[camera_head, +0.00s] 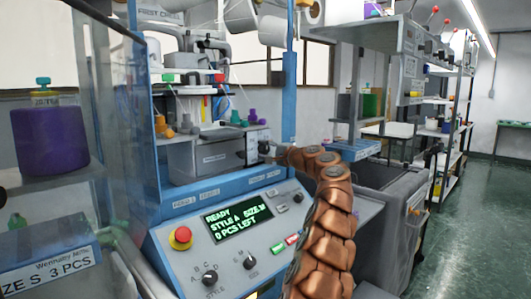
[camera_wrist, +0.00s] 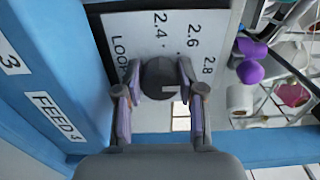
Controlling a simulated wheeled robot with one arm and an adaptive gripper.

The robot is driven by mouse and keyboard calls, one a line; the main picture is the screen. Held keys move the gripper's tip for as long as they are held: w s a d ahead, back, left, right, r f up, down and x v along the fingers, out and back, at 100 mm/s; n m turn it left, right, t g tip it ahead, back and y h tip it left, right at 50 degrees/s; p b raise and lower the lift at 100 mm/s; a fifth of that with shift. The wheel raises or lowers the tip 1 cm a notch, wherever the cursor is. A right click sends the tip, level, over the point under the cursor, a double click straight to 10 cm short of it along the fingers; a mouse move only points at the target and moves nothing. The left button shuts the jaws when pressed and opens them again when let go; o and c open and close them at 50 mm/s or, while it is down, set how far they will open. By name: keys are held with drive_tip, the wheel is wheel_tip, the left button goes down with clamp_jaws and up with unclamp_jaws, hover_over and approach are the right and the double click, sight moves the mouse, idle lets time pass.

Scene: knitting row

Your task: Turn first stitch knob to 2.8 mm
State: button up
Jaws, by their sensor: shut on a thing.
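The stitch knob (camera_wrist: 158,76) is a dark round knob on a white plate (camera_wrist: 122,50) marked 2.4, 2.6 and 2.8, with partly hidden "LOOP" lettering. My gripper (camera_wrist: 160,84) has its two fingers on opposite sides of the knob and is shut on it. A small pale mark shows at the knob's lower edge in the wrist view. I cannot tell which number the knob points to. In the head view my gripper (camera_head: 272,152) reaches the right end of the grey unit (camera_head: 208,157), and the knob is small there.
The blue machine's panel has a green display (camera_head: 237,221) reading READY, a red button (camera_head: 180,238) and several switches. Purple cones (camera_wrist: 250,72) stand beside the plate. A clear guard (camera_head: 115,110) is at left. The green floor aisle (camera_head: 450,240) at right is clear.

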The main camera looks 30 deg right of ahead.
sight(266, 149)
drive_tip(key=o, duration=1.1)
drive_tip(key=shift+o, duration=0.2)
drive_tip(key=shift+s+d+r, duration=0.2)
drive_tip(key=shift+s, duration=0.55)
drive_tip(key=shift+s+f, duration=0.15)
drive_tip(key=shift+s, duration=0.45)
drive_tip(key=shift+s+d, duration=0.3)
drive_tip(key=shift+s, duration=0.35)
drive_tip(key=v, duration=0.7)
drive_tip(key=shift+s, duration=0.4)
